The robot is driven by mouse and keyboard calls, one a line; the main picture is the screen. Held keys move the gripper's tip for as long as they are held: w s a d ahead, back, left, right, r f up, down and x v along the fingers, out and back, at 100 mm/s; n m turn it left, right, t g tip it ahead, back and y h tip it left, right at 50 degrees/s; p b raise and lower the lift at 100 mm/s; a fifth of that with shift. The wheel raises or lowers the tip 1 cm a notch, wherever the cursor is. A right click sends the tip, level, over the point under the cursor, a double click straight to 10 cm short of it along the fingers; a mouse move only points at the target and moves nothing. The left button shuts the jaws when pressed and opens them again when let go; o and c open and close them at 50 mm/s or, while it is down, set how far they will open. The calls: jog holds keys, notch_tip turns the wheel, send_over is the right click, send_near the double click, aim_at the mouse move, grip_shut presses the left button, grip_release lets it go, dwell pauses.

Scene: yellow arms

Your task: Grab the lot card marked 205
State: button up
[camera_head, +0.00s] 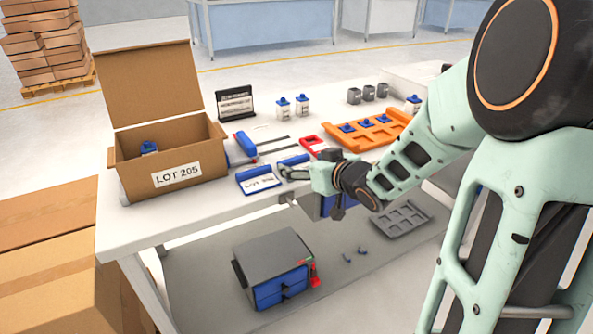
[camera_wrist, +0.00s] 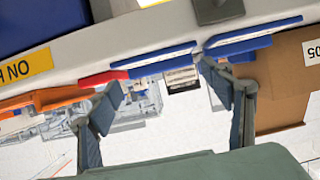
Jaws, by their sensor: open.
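Two blue-edged cards lie on the white table. The left card (camera_head: 258,181) has a white face with lettering that I cannot read surely; it appears as a blue edge at the right in the wrist view (camera_wrist: 253,40). The right card (camera_head: 293,161) is partly hidden behind my gripper (camera_head: 290,174), its marking unreadable; its blue edge also shows in the wrist view (camera_wrist: 140,66). My gripper is open and empty at the table's front edge, beside the left card and in front of the right one. The wrist view shows its two fingers (camera_wrist: 162,84) apart.
An open cardboard box (camera_head: 135,188) labelled LOT 205 stands at the left, holding a blue-topped item. An orange tray (camera_head: 390,128), a red piece (camera_head: 311,142), a black sign (camera_head: 235,103) and white bottles (camera_head: 302,105) are farther back. A grey cabinet (camera_head: 270,256) stands below.

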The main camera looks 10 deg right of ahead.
aim_at(295, 161)
jog(key=x, duration=0.3)
jog(key=shift+f+b, duration=0.2)
jog(key=shift+b, duration=0.2)
jog(key=shift+c, duration=0.3)
jog(key=c, duration=0.8)
jog(key=shift+r, duration=0.2)
